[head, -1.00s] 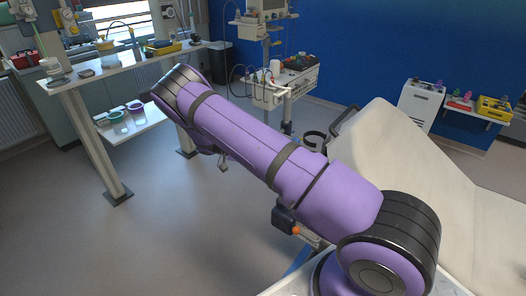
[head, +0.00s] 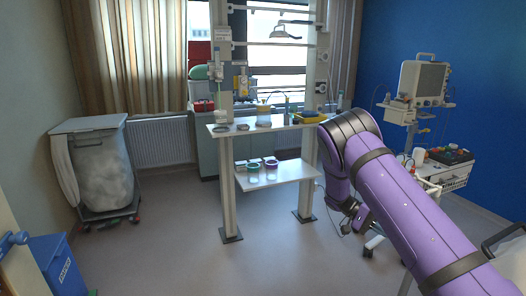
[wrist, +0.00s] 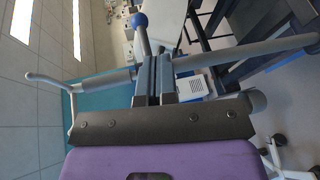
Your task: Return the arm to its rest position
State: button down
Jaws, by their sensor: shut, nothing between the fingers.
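My purple arm reaches up and left from the lower right corner of the head view, then bends down at its black-banded joint.
A workbench (head: 232,131) with a lower shelf (head: 283,173) stands left of my arm. A monitor cart (head: 450,180) stands to the right. A laundry bin (head: 100,170) and a blue bin (head: 58,265) are at left. The middle floor is clear.

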jog(key=s+a+r+n+t+y, duration=0.2)
jog(key=s+r+t+y, duration=0.2)
jog(key=s+r, duration=0.55)
jog(key=s+a+r+n+t+y, duration=0.15)
jog(key=s+r+t+y, duration=0.25)
jog(key=r, duration=1.1)
jog(key=s+a+r+n+t, duration=0.1)
jog(key=s+a+r+t, duration=0.1)
jog(key=s, duration=0.5)
jog(key=s+a+r+n+t+y, duration=0.1)
jog(key=s+r+n+t, duration=0.1)
jog(key=s, duration=0.5)
jog(key=s+a+r+n+t+y, duration=0.1)
jog(key=s+a+r+n+t, duration=0.1)
jog(key=s+r+t, duration=0.2)
jog(key=s, duration=0.3)
jog(key=shift+s+a+t, duration=0.15)
jog(key=shift+a+t, duration=0.15)
jog(key=shift+t, duration=0.1)
